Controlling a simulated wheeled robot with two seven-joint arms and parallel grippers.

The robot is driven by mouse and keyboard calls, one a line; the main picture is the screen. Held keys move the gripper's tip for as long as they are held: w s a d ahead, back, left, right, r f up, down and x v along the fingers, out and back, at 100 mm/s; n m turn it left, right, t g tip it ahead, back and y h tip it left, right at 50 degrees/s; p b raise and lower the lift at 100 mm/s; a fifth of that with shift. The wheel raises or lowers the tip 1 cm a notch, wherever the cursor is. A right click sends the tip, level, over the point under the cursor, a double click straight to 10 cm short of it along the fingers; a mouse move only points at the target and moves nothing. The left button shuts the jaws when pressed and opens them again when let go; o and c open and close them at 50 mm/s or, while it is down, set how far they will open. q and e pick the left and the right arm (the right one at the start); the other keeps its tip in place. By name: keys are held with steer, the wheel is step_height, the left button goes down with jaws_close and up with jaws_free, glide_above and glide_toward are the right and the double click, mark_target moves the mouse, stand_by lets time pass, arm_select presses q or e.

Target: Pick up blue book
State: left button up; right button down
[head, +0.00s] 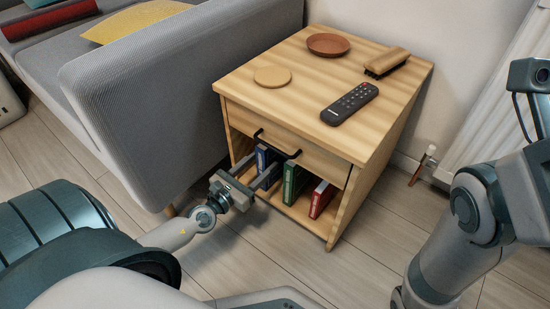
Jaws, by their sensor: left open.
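The blue book (267,175) stands upright on the open lower shelf of the wooden side table, the leftmost of the books there. Part of its lower front is close to my gripper in the picture. My left gripper (245,178) is open at the shelf's front left, with its fingers pointing toward the blue book. I cannot tell whether a finger touches it. My right arm (465,230) shows at the right, but its gripper is out of view.
A green book (291,183) and a red book (321,200) stand right of the blue one. The side table (300,90) has a drawer with a black handle above the shelf. A remote (350,104), dish (328,44), coaster (272,77) and brush (387,63) lie on top. A grey sofa (170,110) borders the left.

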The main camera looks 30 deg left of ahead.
mark_target(275, 153)
arm_select(q)
steer(key=shift+w, duration=0.55)
steer(key=shift+w+d, duration=0.15)
steer(key=shift+w, duration=0.35)
steer(key=shift+w+d+f, duration=0.15)
steer(key=shift+w+d, duration=0.05)
steer(key=shift+w, duration=0.85)
steer(key=shift+w+d+f, duration=0.1)
steer(key=shift+w+d, duration=0.05)
steer(key=shift+w, duration=0.9)
steer(key=shift+c, duration=0.2)
jaws_close()
steer(key=shift+r, duration=0.15)
